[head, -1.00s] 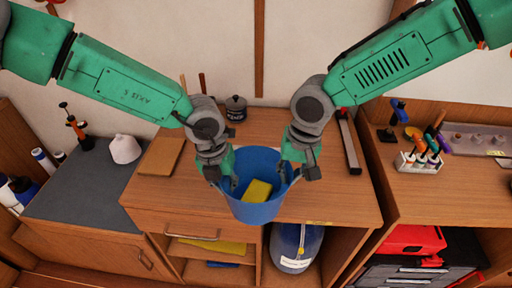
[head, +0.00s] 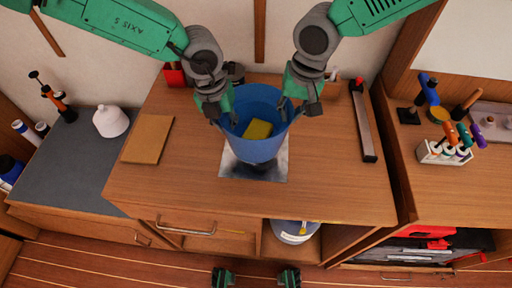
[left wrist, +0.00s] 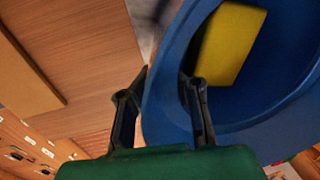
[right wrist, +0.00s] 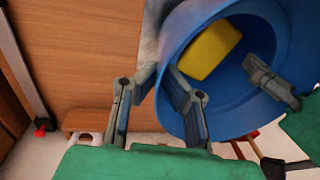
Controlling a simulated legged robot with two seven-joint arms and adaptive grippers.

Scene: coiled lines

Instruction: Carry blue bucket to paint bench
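The blue bucket (head: 255,147) is upright over a shiny square plate (head: 230,171) on the wooden bench (head: 315,180); I cannot tell whether its base touches the plate. A yellow sponge-like block (head: 258,129) lies inside it. In the left wrist view, one finger is inside the bucket (left wrist: 165,125) and one outside. The right wrist view shows the same hold on the bucket (right wrist: 235,110). No label shows which bench is the paint bench.
A tan board (head: 148,139) lies on the bench's left side and a long dark bar (head: 363,120) on its right. A red container (head: 174,75) and a dark can stand behind. A grey-topped cabinet (head: 62,165) adjoins left; a tool rack (head: 443,152) is on the right-hand bench.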

